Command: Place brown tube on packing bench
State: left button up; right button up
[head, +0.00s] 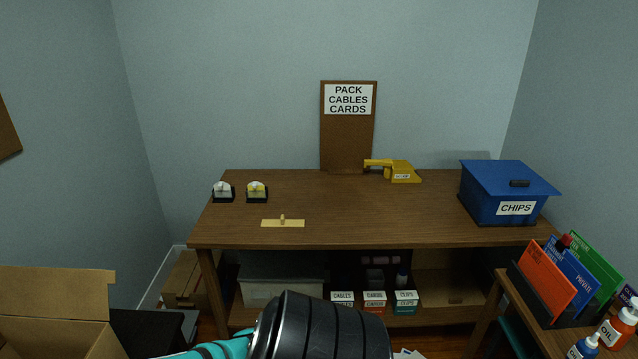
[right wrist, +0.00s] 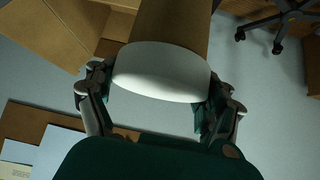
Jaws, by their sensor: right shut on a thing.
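The brown tube (right wrist: 172,28) shows in the right wrist view, with its white end cap (right wrist: 160,72) toward the camera. My right gripper (right wrist: 158,88) has one finger on each side of the capped end and is shut on it. The far end of the tube runs out of the top of that view. The packing bench (head: 330,210) is a brown wooden table in the middle of the head view. The tube and the right gripper's fingers do not show in the head view. My left gripper is in neither view.
On the bench are two small dispensers (head: 256,192), a yellow tape strip (head: 283,223), a yellow tool (head: 402,172), a sign board (head: 347,140) and a blue CHIPS box (head: 510,195). The middle of the top is clear. An open carton (head: 55,318) stands at lower left.

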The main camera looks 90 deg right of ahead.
aim_at(353, 219)
jog(key=z, duration=1.35)
